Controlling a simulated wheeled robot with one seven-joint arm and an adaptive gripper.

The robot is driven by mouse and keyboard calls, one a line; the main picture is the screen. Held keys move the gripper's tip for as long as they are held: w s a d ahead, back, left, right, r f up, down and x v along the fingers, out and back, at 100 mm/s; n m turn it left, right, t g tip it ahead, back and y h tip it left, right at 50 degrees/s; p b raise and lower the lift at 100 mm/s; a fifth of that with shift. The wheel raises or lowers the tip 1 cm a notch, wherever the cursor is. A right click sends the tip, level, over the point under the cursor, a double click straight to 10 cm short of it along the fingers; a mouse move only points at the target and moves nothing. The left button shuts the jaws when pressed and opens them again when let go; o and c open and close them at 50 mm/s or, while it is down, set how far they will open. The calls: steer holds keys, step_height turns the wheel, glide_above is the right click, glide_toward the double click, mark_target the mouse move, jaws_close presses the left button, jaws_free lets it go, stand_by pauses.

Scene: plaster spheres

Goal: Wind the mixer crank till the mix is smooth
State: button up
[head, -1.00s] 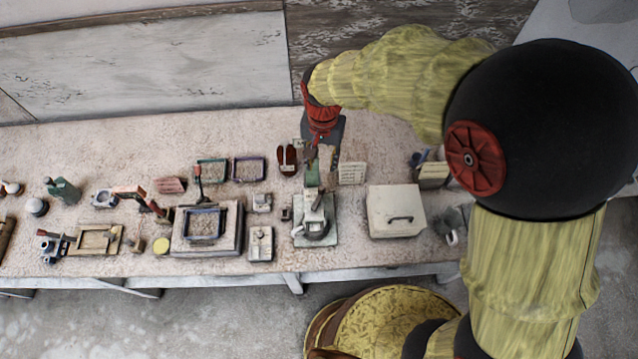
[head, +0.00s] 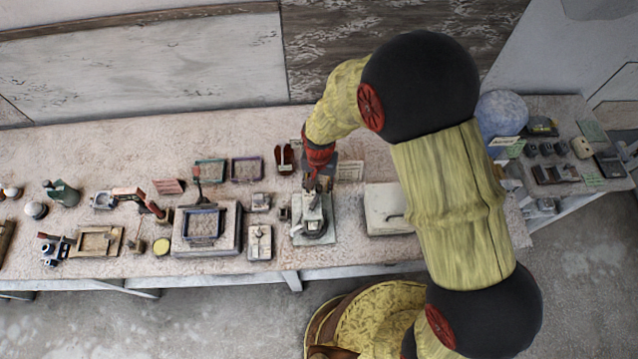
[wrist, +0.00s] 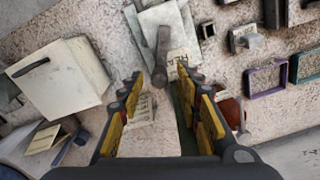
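The mixer (head: 312,222) stands near the front edge of the bench, a pale machine with a round dark-rimmed bowl on a light square base. My gripper (head: 318,184) hangs just over its back end and hides part of it. I cannot tell whether this bar is the crank. The mix inside the bowl is too small to judge.
A lidded white box (head: 385,212) with a dark handle stands right of the mixer, partly behind my arm. A small lidded block (head: 259,242) and a tray on a slab (head: 238,240) are at the left. Dark red pieces (head: 285,160) stand behind the mixer.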

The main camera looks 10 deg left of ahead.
steer(key=c, duration=0.3)
jaws_close()
stand_by(0.3)
